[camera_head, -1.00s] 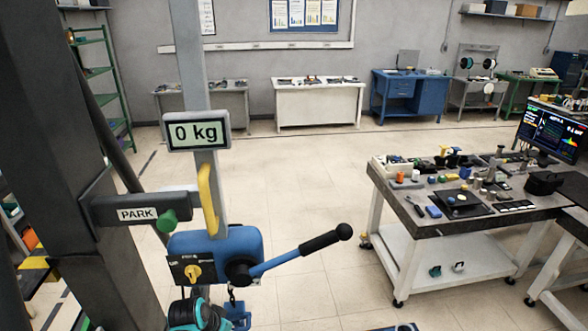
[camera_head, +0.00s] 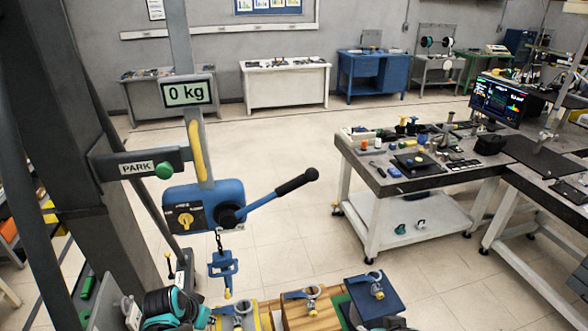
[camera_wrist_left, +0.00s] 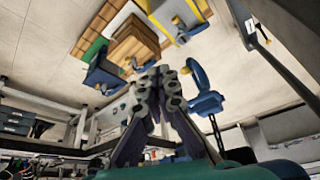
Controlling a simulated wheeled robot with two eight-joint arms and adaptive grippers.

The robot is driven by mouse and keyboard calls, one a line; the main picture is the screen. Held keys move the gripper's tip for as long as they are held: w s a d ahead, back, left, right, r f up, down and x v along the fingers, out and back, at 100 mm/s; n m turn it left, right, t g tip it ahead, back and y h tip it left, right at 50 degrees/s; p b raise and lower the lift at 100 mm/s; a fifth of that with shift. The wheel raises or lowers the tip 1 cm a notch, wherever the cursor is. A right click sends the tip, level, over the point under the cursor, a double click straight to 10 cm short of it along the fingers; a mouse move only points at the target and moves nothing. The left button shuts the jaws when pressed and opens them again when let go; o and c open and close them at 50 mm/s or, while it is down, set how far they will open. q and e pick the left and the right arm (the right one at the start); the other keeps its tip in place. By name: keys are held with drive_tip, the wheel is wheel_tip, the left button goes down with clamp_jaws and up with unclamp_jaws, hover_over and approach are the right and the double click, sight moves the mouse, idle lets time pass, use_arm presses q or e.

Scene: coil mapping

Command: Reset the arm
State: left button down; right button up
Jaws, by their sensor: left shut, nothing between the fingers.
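My left gripper shows in the left wrist view (camera_wrist_left: 157,85) with its grey fingers together and nothing between them. In the head view its teal and black arm end (camera_head: 172,308) is at the bottom left, below the blue lever hoist (camera_head: 200,203). The fingertips are hard to make out there. The hoist's blue hook (camera_head: 223,265) hangs empty on a short chain. In the left wrist view this hook (camera_wrist_left: 205,102) is just right of the fingers; I cannot tell if they touch. My right gripper is not clearly in view.
A wooden block (camera_head: 311,313), a yellow-edged block (camera_head: 262,318) and a blue block (camera_head: 378,296), with rings on top, are close to the left arm. A dark post (camera_head: 110,200) stands left. A cluttered workbench (camera_head: 372,182) is right. Open floor lies between.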

use_arm(q)
drive_tip(key=s+d+f+n+t+y+b, duration=0.1)
drive_tip(key=s+d+n+t+b, duration=0.1)
drive_tip(key=s+d+b, duration=0.3)
drive_tip(key=s+n+b, duration=0.1)
drive_tip(key=s+b, duration=0.3)
drive_tip(key=b, duration=0.4)
drive_tip(key=shift+d+t, duration=0.15)
drive_tip(key=shift+t, duration=0.25)
use_arm(e)
wheel_tip(320, 180, down, 14)
drive_tip(key=shift+w, duration=0.4)
use_arm(q)
drive_tip(key=shift+f, duration=0.15)
idle(2.3)
